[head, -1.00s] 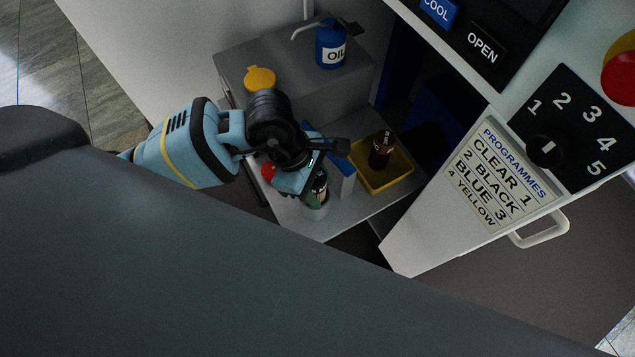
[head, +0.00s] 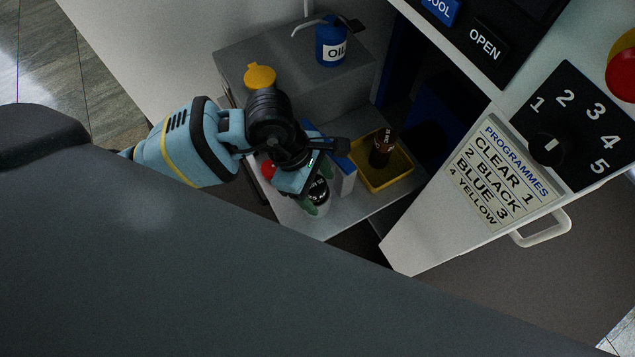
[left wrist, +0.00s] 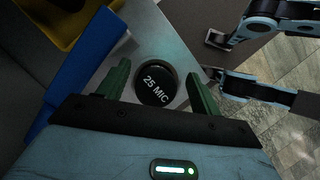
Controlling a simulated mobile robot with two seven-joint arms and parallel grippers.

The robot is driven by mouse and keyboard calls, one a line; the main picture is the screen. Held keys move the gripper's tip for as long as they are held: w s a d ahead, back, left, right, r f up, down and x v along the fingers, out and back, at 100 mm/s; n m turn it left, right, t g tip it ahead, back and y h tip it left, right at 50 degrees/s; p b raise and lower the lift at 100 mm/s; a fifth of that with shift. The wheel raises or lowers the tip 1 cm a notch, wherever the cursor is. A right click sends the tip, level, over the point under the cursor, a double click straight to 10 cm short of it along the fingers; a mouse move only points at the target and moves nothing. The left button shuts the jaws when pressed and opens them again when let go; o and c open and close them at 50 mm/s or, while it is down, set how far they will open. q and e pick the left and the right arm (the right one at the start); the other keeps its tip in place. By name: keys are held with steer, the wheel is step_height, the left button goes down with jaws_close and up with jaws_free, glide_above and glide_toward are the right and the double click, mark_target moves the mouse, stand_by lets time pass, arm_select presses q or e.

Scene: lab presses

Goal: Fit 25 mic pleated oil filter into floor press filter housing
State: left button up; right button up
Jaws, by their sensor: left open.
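The 25 mic pleated oil filter (head: 319,190) shows only its round black top, lettered "25 MIC" in the left wrist view (left wrist: 155,83). The housing stands on the low grey shelf at the press. My left gripper (head: 313,187) is just above it, with its green fingers (left wrist: 160,88) open on either side and apart from the filter top.
A blue and white box (head: 342,175) stands close beside the housing. A blue oil can (head: 331,45) and a yellow-topped thing (head: 260,77) are behind. The white press panel (head: 430,235) edges the right.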

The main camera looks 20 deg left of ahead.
arm_select(q)
steer(key=v, duration=0.6)
steer(key=shift+w+a+p, duration=0.1)
steer(key=shift+p, duration=0.2)
steer(key=shift+v, duration=0.8)
arm_select(e)
steer(key=shift+w+r, duration=0.4)
steer(key=shift+w, duration=0.25)
steer(key=shift+d, duration=0.1)
